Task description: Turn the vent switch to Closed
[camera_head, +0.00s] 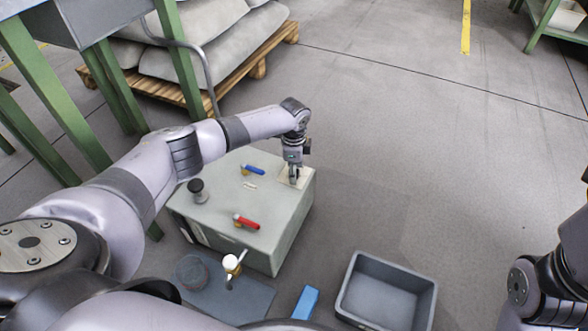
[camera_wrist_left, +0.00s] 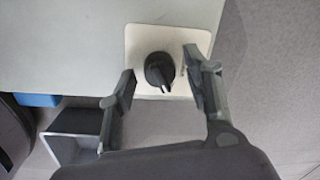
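The vent switch (camera_wrist_left: 159,70) is a black rotary knob on a pale square plate (camera_wrist_left: 140,38). Its pointer faces down and slightly right in the left wrist view. In the head view the plate (camera_head: 284,180) lies on top of the grey-green box near its right corner, and my gripper mostly hides the knob. My left gripper (camera_head: 294,174) points down over the plate. In the left wrist view the left gripper (camera_wrist_left: 160,92) is open, with one finger on each side of the knob and gaps showing. No label is readable. My right gripper is out of view; only part of the right arm shows.
The box top (camera_head: 215,213) also holds a red-handled valve (camera_head: 247,222), a blue-handled valve (camera_head: 254,170) and a black knob (camera_head: 197,190). A grey bin (camera_head: 388,292) and a blue object (camera_head: 306,302) are in front. Free floor lies to the right.

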